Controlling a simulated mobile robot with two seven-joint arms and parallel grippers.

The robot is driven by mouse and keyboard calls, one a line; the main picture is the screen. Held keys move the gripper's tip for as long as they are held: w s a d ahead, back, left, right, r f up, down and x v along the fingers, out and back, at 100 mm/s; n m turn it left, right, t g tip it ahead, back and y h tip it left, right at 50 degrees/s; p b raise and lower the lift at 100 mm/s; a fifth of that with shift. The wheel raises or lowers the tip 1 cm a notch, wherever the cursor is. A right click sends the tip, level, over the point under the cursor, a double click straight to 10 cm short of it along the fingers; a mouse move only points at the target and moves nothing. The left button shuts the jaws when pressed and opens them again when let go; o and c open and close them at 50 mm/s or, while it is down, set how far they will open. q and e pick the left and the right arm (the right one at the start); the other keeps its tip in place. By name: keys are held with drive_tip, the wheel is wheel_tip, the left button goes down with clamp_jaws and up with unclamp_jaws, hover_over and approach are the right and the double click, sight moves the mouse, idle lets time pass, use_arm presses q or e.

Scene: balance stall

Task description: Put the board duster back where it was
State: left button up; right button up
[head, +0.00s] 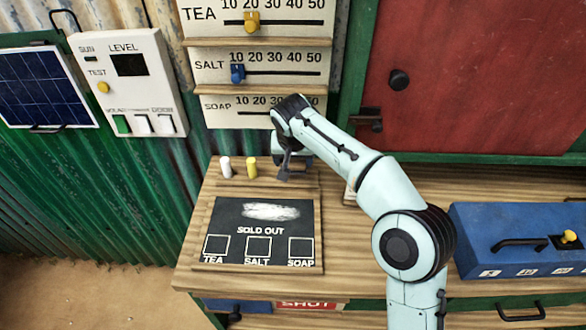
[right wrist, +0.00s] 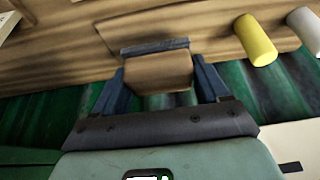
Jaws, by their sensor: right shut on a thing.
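The board duster (right wrist: 157,72), a wooden block with a grey pad along one side, is between the two fingers of my right gripper (right wrist: 160,84) in the right wrist view. The gripper is shut on it. In the head view my right gripper (head: 288,166) is over the back of the wooden board, right of the chalks; the arm mostly hides the duster there. I cannot tell whether the duster touches the wood. The blackboard (head: 225,222) below has a white smear above "SOLD OUT". My left gripper is not in view.
A white chalk (head: 224,167) and a yellow chalk (head: 251,167) stand on the ledge left of the gripper. Price scales (head: 262,65) hang behind. A blue box (head: 500,235) stands on the counter at right. A red door (head: 475,80) is behind.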

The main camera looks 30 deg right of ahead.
sight(293, 168)
wheel_tip(293, 168, down, 4)
drive_tip(key=shift+w+r+b, duration=0.1)
drive_tip(key=shift+r+b, duration=0.05)
drive_tip(key=shift+b, duration=0.45)
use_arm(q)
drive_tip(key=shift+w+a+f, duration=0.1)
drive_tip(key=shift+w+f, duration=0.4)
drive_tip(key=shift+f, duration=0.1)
use_arm(e)
drive_tip(key=shift+w, duration=0.1)
drive_tip(key=o, duration=1)
use_arm(q)
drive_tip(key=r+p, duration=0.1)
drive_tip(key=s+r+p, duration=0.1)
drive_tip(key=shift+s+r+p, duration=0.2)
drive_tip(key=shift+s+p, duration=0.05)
drive_tip(key=shift+p, duration=0.15)
use_arm(e)
drive_tip(key=v, duration=1.2)
drive_tip(key=shift+r, duration=0.1)
